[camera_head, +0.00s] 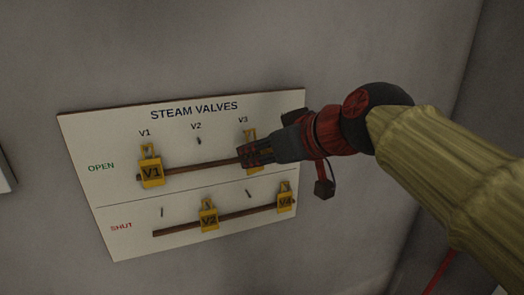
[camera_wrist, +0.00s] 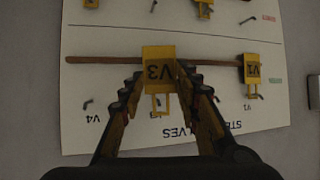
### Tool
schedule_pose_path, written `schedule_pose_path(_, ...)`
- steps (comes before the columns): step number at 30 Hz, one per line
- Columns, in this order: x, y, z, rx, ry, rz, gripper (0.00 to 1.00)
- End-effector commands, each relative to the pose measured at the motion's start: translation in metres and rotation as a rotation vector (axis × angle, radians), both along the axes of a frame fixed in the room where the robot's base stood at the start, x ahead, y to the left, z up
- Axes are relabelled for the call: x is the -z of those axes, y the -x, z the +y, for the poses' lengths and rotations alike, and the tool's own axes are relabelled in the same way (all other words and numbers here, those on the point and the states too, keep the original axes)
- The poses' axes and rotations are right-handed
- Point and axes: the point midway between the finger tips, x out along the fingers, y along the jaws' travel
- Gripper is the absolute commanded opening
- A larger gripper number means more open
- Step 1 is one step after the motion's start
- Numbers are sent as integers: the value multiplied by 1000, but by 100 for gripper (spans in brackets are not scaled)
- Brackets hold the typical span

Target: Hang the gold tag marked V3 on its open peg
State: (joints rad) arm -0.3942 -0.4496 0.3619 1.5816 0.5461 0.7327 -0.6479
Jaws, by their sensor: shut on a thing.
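The gold tag marked V3 (camera_wrist: 158,66) is between the two fingers of my gripper (camera_wrist: 160,84), which is shut on it. In the head view part of the tag (camera_head: 251,135) shows beside my gripper (camera_head: 250,153), under the V3 label of the OPEN row. In the upside-down wrist view the tag's hanging loop points down, toward the column labels. The tag lies in front of the rail (camera_wrist: 105,60). The V3 open peg is hidden by the tag, so I cannot tell whether the loop is around it.
On the board (camera_head: 88,130), tag V1 (camera_head: 151,172) hangs in the OPEN row; tags V2 (camera_head: 209,218) and V4 (camera_head: 285,201) hang in the SHUT row. The V2 open peg (camera_head: 198,141) is bare. The V4 open peg (camera_wrist: 88,102) is also bare.

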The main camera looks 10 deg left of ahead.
Motion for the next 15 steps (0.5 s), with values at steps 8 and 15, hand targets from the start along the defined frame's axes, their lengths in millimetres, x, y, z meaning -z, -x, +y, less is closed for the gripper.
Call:
schedule_pose_path(8, 0, -13, 8, 0, 1, 1, 22)
schedule_pose_path(15, 10, -23, 14, 0, 1, 1, 22)
